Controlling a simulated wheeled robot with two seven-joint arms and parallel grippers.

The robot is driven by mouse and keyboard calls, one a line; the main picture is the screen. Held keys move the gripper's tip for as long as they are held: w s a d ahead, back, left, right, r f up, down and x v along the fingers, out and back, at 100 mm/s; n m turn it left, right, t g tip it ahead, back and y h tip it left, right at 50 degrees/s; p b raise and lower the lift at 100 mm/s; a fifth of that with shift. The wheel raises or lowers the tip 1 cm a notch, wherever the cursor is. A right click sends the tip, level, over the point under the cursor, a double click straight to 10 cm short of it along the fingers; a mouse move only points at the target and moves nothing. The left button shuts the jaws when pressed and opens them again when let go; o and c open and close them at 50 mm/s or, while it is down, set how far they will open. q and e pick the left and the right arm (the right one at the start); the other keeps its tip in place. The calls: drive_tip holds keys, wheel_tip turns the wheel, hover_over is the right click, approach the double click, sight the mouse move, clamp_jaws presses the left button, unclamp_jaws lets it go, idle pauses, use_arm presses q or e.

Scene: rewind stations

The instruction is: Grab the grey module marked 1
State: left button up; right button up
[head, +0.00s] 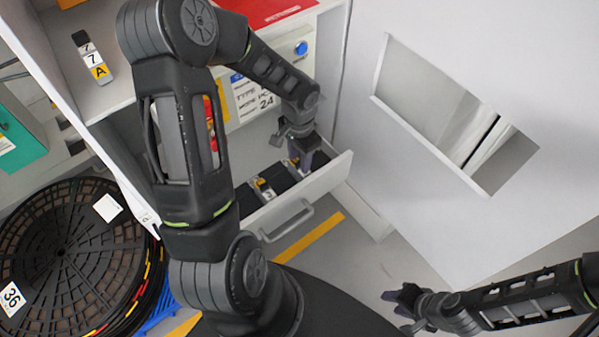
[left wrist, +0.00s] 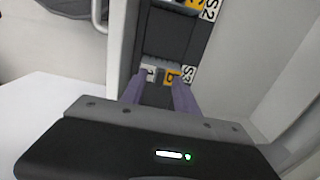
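The drawer (head: 335,172) is pulled out, with dark grey modules in it. In the left wrist view a module with a white label that seems to read 1 and an orange label (left wrist: 158,95) lies between the purple fingers of my left gripper (left wrist: 158,92). The fingers stand apart, one on each side of it; firm contact cannot be made out. In the head view my left gripper (head: 303,156) reaches down into the drawer's far right part and hides that module. A module marked 3 (head: 266,190) lies nearer the left. My right gripper (head: 396,302) is empty, fingers apart, low over the floor.
A black reel marked 36 (head: 60,250) lies at lower left. The white cabinet wall (head: 440,215) with a window bounds the drawer's right. The drawer handle (head: 288,220) faces the front.

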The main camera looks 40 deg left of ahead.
idle(0.3)
use_arm(q)
clamp_jaws()
idle(1.3)
